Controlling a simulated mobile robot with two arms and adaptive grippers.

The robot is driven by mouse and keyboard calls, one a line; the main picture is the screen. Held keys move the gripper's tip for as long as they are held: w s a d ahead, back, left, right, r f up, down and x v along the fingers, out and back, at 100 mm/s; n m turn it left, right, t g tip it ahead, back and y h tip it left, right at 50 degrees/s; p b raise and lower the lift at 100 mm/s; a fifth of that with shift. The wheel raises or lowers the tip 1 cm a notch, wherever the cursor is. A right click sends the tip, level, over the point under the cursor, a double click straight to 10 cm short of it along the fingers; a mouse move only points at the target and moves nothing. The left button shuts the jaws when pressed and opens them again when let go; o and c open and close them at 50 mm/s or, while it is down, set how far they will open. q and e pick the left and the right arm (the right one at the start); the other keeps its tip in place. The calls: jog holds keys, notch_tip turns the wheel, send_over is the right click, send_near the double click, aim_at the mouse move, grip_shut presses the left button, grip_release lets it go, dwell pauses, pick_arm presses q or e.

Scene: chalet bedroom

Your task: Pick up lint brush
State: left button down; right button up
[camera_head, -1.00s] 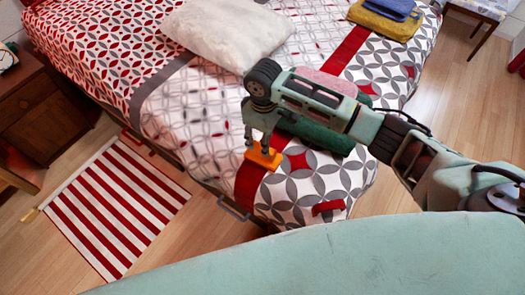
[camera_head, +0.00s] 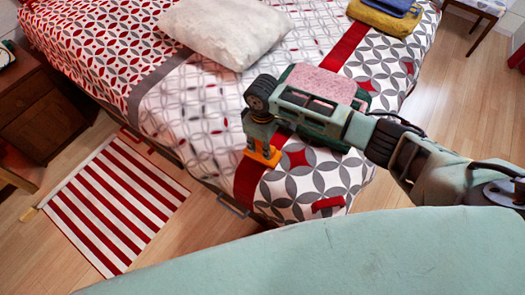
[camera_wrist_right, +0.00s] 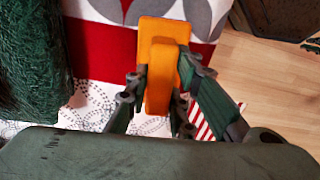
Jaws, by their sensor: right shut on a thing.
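The lint brush (camera_head: 262,157) is a small orange thing near the front edge of the bed, on or just over the red band of the cover. My right gripper (camera_head: 260,145) points down at it and is shut on it. In the right wrist view the orange brush (camera_wrist_right: 160,55) lies lengthwise between the fingers (camera_wrist_right: 163,88), which touch its sides. I cannot tell whether it still touches the cover. My left gripper is not in view.
A green item with a pink top (camera_head: 325,84) lies on the bed beside my right arm. A white pillow (camera_head: 222,30) and folded towels (camera_head: 384,18) lie farther back. A striped rug (camera_head: 115,203) covers the floor left.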

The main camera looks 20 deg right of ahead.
aim_at(262, 144)
grip_shut()
jog(key=shift+w+r, duration=0.1)
jog(key=shift+r, duration=0.6)
notch_tip(262, 144, up, 3)
jog(key=shift+r, duration=0.1)
jog(key=s+d+r, duration=0.1)
jog(key=s+r, duration=0.2)
jog(key=s, duration=0.2)
jog(key=s+d+r+p, duration=0.1)
jog(key=s+d+r, duration=0.1)
jog(key=s, duration=0.4)
jog(key=shift+s+r, duration=0.25)
jog(key=shift+r, duration=0.5)
